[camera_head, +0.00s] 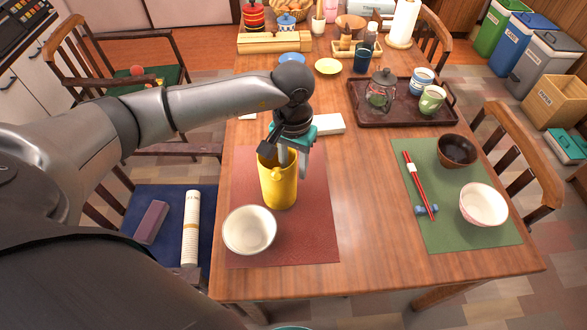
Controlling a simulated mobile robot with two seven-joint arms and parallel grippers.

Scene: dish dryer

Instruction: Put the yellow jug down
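The yellow jug (278,189) is upright over the red placemat (310,225), behind the cream bowl (249,231). My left gripper (291,162) reaches it from above, with one finger inside the rim and one outside on the right. It looks shut on the jug's wall. I cannot tell whether the jug's base touches the mat.
A green placemat (447,232) holds a brown bowl (457,150), a pale bowl (484,204) and red chopsticks (420,184). A dark tray (391,116) with a glass pot and cups stands behind. The table's middle is clear.

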